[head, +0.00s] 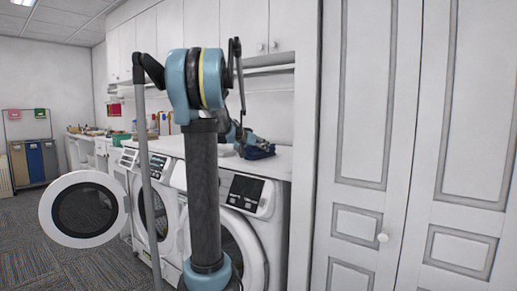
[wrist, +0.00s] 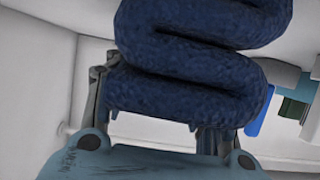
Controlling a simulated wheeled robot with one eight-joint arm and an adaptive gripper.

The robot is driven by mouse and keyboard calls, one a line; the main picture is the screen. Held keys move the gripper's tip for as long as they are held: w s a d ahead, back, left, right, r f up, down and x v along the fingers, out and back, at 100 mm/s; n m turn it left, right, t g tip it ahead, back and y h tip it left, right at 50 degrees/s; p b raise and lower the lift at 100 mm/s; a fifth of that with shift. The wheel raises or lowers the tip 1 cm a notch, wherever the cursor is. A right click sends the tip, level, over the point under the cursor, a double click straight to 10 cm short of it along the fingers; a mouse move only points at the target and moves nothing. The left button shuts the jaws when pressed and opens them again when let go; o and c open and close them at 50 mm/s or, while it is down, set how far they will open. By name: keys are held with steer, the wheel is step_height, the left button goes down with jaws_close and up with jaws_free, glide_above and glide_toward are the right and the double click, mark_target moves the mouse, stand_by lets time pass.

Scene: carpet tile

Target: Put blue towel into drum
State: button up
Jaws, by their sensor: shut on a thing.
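The blue towel (head: 260,152) is dark blue and folded, on or just above the white machine top, behind my arm in the head view. In the wrist view the towel (wrist: 200,80) shows as thick S-shaped folds between the fingers. My gripper (wrist: 157,112) is shut on its near fold; in the head view my gripper (head: 246,141) is partly hidden by the arm. A front-loading machine (head: 262,222) stands under the towel; its round front is largely behind my arm. A round door (head: 84,209) hangs wide open at the left. The drum interior is not clearly visible.
Another front-loading machine (head: 152,205) stands further left. Bottles and small items (head: 160,122) line the counter behind. Tall white cupboard doors (head: 385,150) close off the right. Sorting bins (head: 35,160) stand at the far left. Carpet (head: 75,262) at the front left is clear.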

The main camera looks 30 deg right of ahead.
steer(key=o, duration=1.6)
steer(key=v, duration=1.2)
steer(key=shift+s+r, duration=0.1)
